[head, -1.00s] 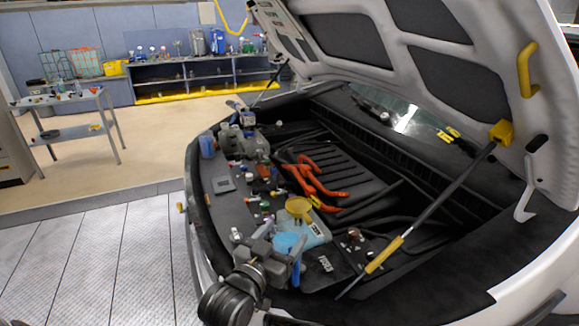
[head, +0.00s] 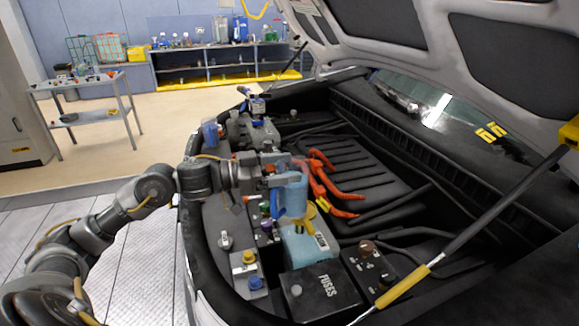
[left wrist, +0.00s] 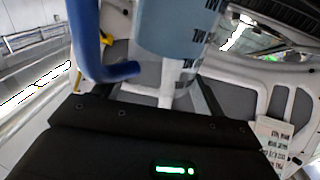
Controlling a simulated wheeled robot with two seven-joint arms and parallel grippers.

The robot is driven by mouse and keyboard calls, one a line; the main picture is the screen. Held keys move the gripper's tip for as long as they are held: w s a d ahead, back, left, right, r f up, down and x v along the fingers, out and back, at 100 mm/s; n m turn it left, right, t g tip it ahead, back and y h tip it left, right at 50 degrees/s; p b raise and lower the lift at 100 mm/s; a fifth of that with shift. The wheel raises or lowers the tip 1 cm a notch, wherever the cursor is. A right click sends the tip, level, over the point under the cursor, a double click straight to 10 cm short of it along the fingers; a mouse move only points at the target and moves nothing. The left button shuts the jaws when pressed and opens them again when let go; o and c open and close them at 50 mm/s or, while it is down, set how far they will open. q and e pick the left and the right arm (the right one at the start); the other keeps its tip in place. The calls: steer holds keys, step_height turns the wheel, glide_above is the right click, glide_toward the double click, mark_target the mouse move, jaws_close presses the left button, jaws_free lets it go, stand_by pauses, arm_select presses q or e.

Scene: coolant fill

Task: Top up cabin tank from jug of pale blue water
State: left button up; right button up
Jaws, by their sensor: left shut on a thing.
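My left gripper (head: 272,178) is shut on the jug (head: 291,193), a pale blue vessel with a darker blue handle. The jug hangs above the engine bay and looks roughly upright. In the left wrist view the jug (left wrist: 178,28) shows printed marks, with its blue handle (left wrist: 92,45) at left; the fingertips are hard to make out there. A yellow funnel (head: 303,224) shows just below the jug, partly hidden by it. Under the funnel is a pale blue tank (head: 305,249) with a white label. The water level cannot be read. My right gripper is not in view.
The fuse box (head: 318,289) and a block with yellow and blue caps (head: 250,270) stand near the tank. Orange cables (head: 335,195) lie just right of the jug. The raised hood's yellow prop rod (head: 403,287) crosses at right. A cart (head: 85,100) stands at far left.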

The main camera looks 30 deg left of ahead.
arm_select(q)
steer(key=shift+r, duration=0.15)
steer(key=shift+r+n+g+p, duration=0.1)
steer(key=shift+n+g+p, duration=0.2)
steer(key=shift+p, duration=0.7)
steer(key=n+g+y+p, duration=0.1)
steer(key=p, duration=0.2)
steer(key=shift+w, duration=0.15)
steer(key=p, duration=0.2)
steer(key=n+g+y+p, duration=0.1)
steer(key=p, duration=0.1)
steer(key=shift+w+f, duration=0.15)
steer(key=shift+f, duration=0.25)
steer(key=shift+f+n+g, duration=0.25)
steer(key=shift+n+g, duration=0.05)
steer(key=shift+f, duration=0.1)
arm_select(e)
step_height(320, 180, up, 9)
arm_select(q)
steer(key=shift+p, duration=0.45)
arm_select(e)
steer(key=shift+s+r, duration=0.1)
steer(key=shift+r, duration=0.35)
